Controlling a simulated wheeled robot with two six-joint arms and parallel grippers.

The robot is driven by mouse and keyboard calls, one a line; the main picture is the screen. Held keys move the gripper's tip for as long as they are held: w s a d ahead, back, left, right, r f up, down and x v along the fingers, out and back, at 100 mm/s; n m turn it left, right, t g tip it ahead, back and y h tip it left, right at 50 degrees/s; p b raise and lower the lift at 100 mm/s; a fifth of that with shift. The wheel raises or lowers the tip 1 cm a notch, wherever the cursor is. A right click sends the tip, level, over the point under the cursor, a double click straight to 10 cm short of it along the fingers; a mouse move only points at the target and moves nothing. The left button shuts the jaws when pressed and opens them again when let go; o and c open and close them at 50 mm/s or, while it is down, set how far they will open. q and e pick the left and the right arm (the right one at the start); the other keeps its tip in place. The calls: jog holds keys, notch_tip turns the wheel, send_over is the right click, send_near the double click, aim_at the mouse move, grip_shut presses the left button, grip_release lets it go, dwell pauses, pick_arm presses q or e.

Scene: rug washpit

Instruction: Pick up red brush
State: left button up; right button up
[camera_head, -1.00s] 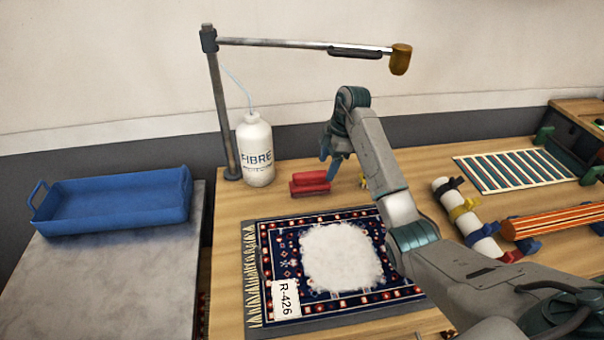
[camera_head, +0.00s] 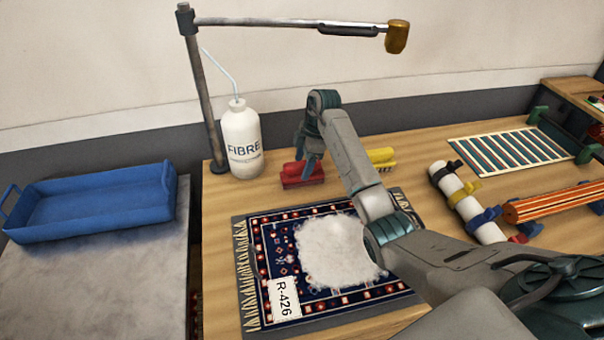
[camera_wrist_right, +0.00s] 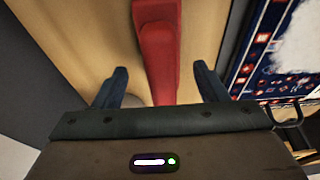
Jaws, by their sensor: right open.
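The red brush (camera_head: 302,173) lies on the wooden table behind the patterned rug, just right of the white bottle. My right gripper (camera_head: 306,160) is open above and in front of it in the head view, hiding part of it. In the right wrist view the red brush (camera_wrist_right: 157,50) runs lengthwise between the two spread fingers of my right gripper (camera_wrist_right: 160,82), with a gap on each side. Its near end passes out of sight behind the gripper body. My left gripper is not in view.
A white FIBRE bottle (camera_head: 242,140) and a lamp post (camera_head: 203,95) stand left of the brush. A yellow brush (camera_head: 381,157) lies to its right. The rug (camera_head: 262,235) with white foam lies in front. A blue tray (camera_head: 95,205) sits on a grey surface at left.

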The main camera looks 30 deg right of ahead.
jog(key=shift+x, duration=1)
jog(key=shift+s+a+f, duration=0.1)
jog(key=shift+a+f, duration=0.05)
jog(key=shift+f, duration=0.3)
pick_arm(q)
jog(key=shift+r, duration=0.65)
pick_arm(e)
jog(key=c, duration=1.2)
jog(key=shift+o, duration=0.2)
